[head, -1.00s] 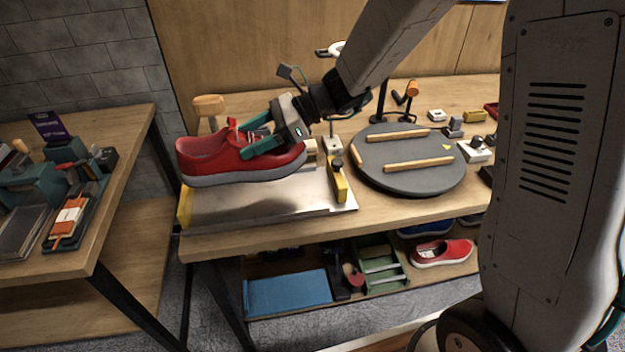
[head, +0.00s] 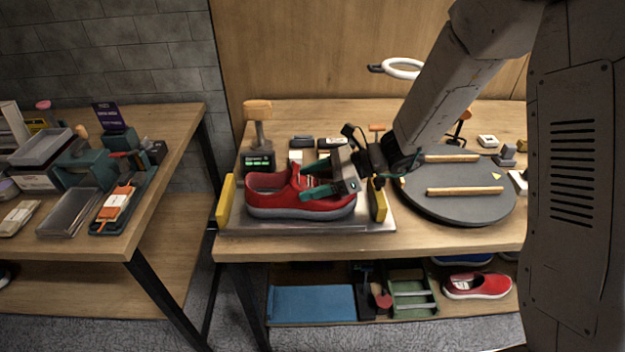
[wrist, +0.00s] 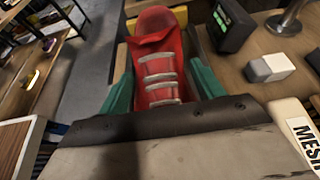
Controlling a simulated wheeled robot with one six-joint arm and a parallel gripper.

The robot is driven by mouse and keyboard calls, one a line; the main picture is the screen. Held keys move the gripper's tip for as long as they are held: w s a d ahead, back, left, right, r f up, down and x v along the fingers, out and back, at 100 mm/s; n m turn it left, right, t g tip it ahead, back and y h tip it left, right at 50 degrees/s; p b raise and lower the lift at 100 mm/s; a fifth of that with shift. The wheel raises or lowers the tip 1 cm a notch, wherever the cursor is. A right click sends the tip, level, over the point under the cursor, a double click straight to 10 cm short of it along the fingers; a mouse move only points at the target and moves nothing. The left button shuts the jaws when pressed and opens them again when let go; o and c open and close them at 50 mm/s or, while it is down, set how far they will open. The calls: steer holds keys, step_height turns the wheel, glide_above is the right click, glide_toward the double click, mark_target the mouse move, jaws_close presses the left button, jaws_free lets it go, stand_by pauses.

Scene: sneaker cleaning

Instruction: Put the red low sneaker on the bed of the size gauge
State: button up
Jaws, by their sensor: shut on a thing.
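The red low sneaker (head: 268,199) is upright, side-on, over the metal bed of the size gauge (head: 290,226), between its yellow end stops (head: 227,200). Its grey sole looks at or very near the bed; I cannot tell if it touches. My gripper (head: 318,180) is shut on the sneaker, its green fingers across the upper near the laces. In the wrist view the sneaker (wrist: 160,60) lies between the two green fingers (wrist: 160,88), laces towards the camera. The bed under the sneaker is mostly hidden.
A grey round turntable (head: 460,205) with wooden bars stands to the right. A wooden-topped post (head: 257,112) and a small dark display (head: 257,161) stand behind the gauge. Another red shoe (head: 477,286) sits on the lower shelf. A second table (head: 165,150) at left holds trays and tools.

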steer(key=o, duration=1.2)
steer(key=shift+f, duration=0.1)
